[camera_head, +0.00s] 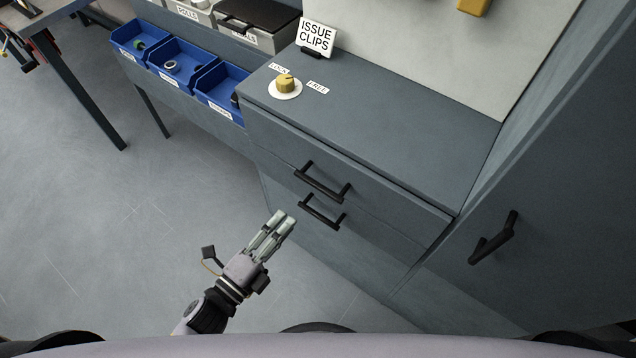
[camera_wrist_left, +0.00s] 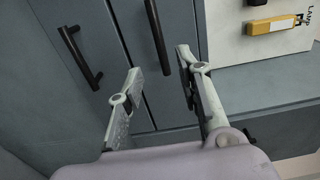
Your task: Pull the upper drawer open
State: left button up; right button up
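The grey cabinet has an upper drawer (camera_head: 375,192) and a lower drawer beneath it. Both fronts look flush. The upper drawer's black bar handle (camera_head: 322,183) runs along its front; the lower handle (camera_head: 320,212) is just below. My left gripper (camera_head: 284,220) is open and empty, in front of the cabinet and left of the handles. In the left wrist view, my left gripper (camera_wrist_left: 160,62) has its fingers spread, with the upper handle (camera_wrist_left: 156,36) beyond the gap between them. The lower handle (camera_wrist_left: 80,57) is to the left. My right gripper is not in view.
A yellow knob (camera_head: 287,83) on a white dial sits on the cabinet top between two labels; its setting is unclear. An "ISSUE CLIPS" sign (camera_head: 317,38) stands behind. Blue bins (camera_head: 177,62) are left. A taller cabinet with a handle (camera_head: 493,238) stands right. Floor at left is clear.

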aim_at(318, 185)
pick_arm(q)
jog(key=p+x, duration=0.1)
jog(key=x, duration=1.2)
jog(key=shift+w, duration=0.1)
jog(key=shift+c, duration=0.4)
grip_shut()
jog(key=shift+f, duration=0.1)
